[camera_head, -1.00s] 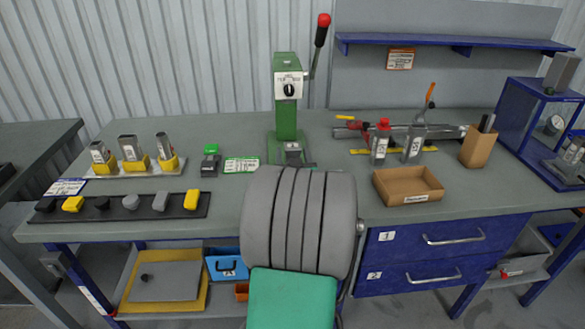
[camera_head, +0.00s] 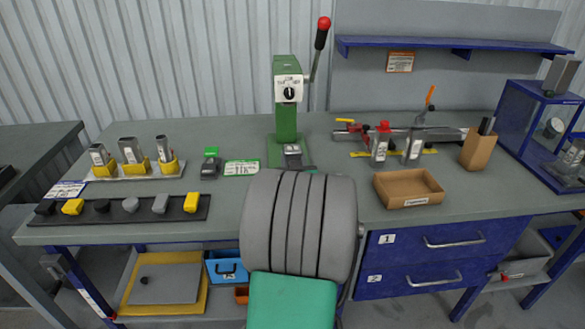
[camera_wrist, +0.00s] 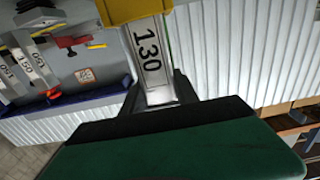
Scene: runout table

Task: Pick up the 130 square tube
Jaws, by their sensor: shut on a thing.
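The 130 square tube (camera_wrist: 150,55) is a bright metal tube with a white label reading 130 in the wrist view. My gripper (camera_wrist: 158,98) has its dark fingers on both sides of the tube's lower part in the picture, shut on it. A yellow piece (camera_wrist: 130,10) is at the tube's upper end; I cannot tell whether it is a cap or a holder.
On the bench (camera_head: 250,205), three tubes stand in yellow holders on a tray (camera_head: 105,177) at left. A row of small blocks lies on a dark strip (camera_head: 130,217). A green press (camera_head: 287,110) stands at middle.

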